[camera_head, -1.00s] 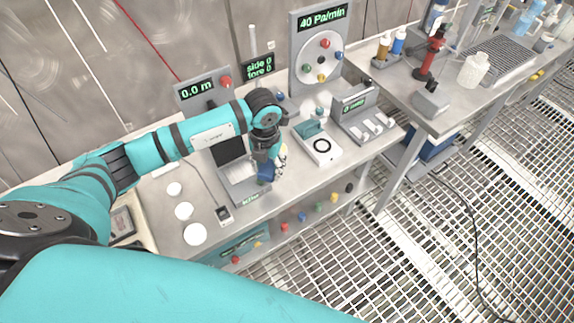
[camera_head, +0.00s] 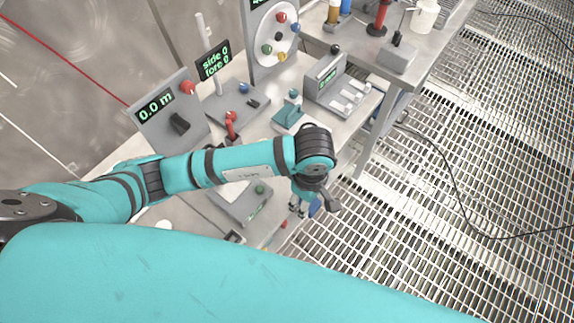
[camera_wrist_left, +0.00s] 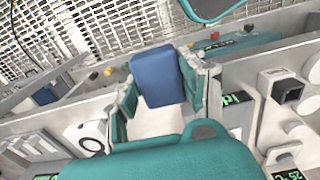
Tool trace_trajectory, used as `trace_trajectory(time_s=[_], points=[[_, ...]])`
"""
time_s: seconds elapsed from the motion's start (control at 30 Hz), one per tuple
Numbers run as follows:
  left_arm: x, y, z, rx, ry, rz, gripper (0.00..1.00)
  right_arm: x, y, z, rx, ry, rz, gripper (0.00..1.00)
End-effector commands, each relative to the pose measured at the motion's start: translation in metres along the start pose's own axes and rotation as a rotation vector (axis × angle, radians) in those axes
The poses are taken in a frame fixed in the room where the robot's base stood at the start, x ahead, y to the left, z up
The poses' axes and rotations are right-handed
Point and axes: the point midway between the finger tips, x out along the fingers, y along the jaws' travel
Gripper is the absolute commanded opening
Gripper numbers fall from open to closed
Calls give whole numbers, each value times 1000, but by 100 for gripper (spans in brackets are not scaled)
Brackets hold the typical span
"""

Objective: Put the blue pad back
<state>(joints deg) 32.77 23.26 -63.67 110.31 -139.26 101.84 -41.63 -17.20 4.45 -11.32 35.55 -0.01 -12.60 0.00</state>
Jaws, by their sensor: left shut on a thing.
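My left gripper (camera_wrist_left: 160,82) is shut on the blue pad (camera_wrist_left: 158,77), a block with rounded edges held between its two fingers in the wrist view. In the head view the left gripper (camera_head: 306,203) points down near the bench's front edge, and a sliver of the blue pad (camera_head: 315,207) shows beside its fingers. A grey unit with a green button (camera_head: 240,205) lies to its left, partly hidden by my arm. My right gripper is not in view.
The steel bench (camera_head: 268,132) carries a 0.0 m panel (camera_head: 168,110), a side/fore display (camera_head: 214,60), a red lever (camera_head: 231,124), a teal-handled device (camera_head: 290,113) and a switch box (camera_head: 335,88). Open floor grating (camera_head: 450,190) lies to the right.

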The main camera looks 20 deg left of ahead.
Motion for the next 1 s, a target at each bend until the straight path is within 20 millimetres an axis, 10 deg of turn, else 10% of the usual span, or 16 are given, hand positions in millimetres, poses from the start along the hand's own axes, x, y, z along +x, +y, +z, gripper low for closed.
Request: trace_trajectory(time_s=[0.43, 1.0], points=[[7, 55, -95, -8, 0, -2, 12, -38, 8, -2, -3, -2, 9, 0], [45, 60, -104, -5, 0, 0, 12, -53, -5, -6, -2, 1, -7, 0]])
